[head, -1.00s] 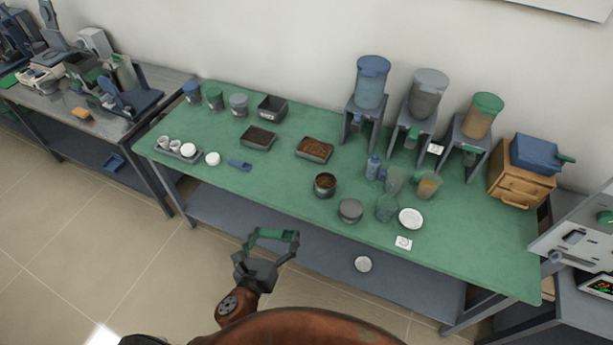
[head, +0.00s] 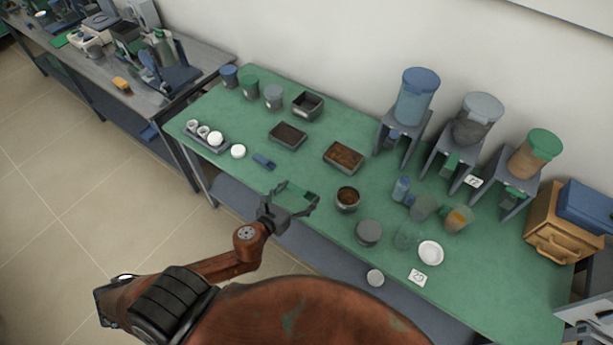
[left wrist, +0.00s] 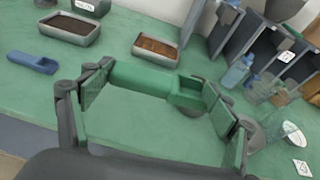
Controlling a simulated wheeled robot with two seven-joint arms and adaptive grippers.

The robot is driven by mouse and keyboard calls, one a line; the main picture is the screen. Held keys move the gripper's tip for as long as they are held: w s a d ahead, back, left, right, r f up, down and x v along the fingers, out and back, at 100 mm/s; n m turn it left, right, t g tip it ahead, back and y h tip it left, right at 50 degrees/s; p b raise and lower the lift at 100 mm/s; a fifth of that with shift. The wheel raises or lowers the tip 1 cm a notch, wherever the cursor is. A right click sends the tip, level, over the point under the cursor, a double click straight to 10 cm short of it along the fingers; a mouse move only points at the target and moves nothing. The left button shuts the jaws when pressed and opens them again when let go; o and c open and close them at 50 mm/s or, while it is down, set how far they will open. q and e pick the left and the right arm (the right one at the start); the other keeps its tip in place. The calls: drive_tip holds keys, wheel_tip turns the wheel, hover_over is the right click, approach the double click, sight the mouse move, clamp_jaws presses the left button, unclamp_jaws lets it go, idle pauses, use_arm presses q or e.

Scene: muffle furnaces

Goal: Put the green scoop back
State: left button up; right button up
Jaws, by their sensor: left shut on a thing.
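The green scoop (head: 296,189) is held between the fingers of my left gripper (head: 293,196), over the front part of the green table. In the left wrist view the green scoop (left wrist: 145,77) lies crosswise between the two finger pads of my left gripper (left wrist: 155,88). Its handle is at the left finger and its open, empty-looking bowl is toward the right finger. A tray of brown material (head: 344,157) is beyond the gripper, with a tray of dark material (head: 287,136) to its left. My right gripper is not in view.
A blue scoop (head: 264,161) lies left of the gripper on the green table (head: 225,125). An open brown-filled jar (head: 347,198) and a grey-lidded jar (head: 369,232) stand to its right. Hopper stands (head: 400,138), cups and a white dish (head: 430,253) are farther right.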

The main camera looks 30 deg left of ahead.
use_arm(q)
drive_tip(key=shift+m, duration=0.5)
drive_tip(key=a, duration=0.1)
drive_tip(key=a+f, duration=0.1)
drive_tip(key=a, duration=0.1)
drive_tip(key=w+a, duration=0.1)
drive_tip(key=a, duration=0.1)
drive_tip(key=shift+a+f+p, duration=0.15)
drive_tip(key=shift+f+p, duration=0.1)
drive_tip(key=shift+p, duration=0.1)
drive_tip(key=b, duration=0.2)
hover_over(306, 180)
drive_tip(key=s, duration=0.2)
drive_tip(key=f, duration=0.8)
drive_tip(key=shift+w+f, duration=0.6)
drive_tip(key=shift+f, duration=0.05)
drive_tip(key=f, duration=0.1)
drive_tip(key=f+b, duration=0.1)
drive_tip(key=f, duration=0.1)
drive_tip(key=shift+w+f, duration=0.2)
drive_tip(key=shift+w, duration=0.15)
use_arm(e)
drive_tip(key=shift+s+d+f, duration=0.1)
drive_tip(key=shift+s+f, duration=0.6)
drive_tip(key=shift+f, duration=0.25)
